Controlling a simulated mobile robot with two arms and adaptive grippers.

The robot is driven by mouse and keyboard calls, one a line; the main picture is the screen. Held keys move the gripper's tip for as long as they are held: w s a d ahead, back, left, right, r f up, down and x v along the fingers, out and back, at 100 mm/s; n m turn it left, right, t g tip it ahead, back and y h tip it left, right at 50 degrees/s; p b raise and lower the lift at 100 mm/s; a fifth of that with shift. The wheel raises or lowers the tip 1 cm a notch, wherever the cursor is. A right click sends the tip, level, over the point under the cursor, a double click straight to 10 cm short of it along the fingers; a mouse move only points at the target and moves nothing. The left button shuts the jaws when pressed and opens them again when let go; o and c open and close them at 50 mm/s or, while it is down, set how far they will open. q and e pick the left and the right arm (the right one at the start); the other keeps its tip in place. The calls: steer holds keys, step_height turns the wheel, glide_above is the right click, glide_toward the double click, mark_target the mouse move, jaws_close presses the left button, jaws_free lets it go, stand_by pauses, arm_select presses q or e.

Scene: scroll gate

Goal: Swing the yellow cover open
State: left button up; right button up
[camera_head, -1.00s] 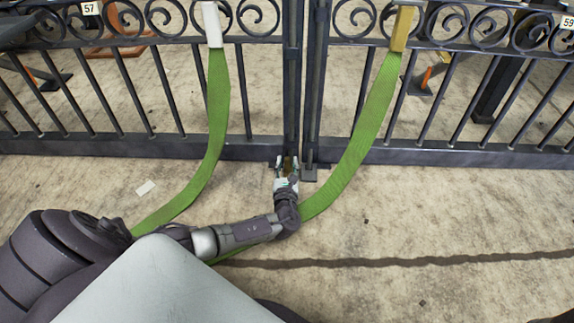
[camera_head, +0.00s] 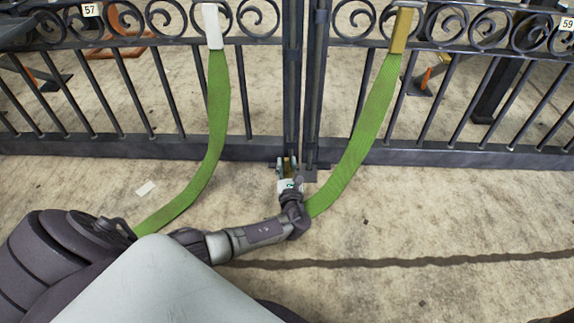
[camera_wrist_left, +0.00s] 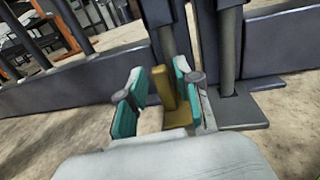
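A small yellow piece (camera_wrist_left: 165,88), which looks like the yellow cover, stands low at the foot of the black gate where the two leaves meet. It shows small in the head view (camera_head: 287,165), partly hidden by my gripper. My left gripper (camera_head: 287,168) is at this spot, near the ground. In the left wrist view its teal-padded fingers (camera_wrist_left: 158,97) stand open on both sides of the yellow piece. A gap shows on the left side; on the right I cannot tell whether the pad touches. My right gripper is not in view.
The black gate (camera_head: 220,148) spans the view, with a vertical post (camera_wrist_left: 226,50) and foot plate (camera_wrist_left: 235,110) just right of the gripper. Green straps hang from a white tab (camera_head: 211,25) and a gold tab (camera_head: 401,30). The right strap passes close to my wrist. Bare ground lies right.

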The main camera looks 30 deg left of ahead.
arm_select(q)
steer(key=shift+o, duration=0.2)
steer(key=v, duration=1.2)
steer(key=shift+a, duration=0.1)
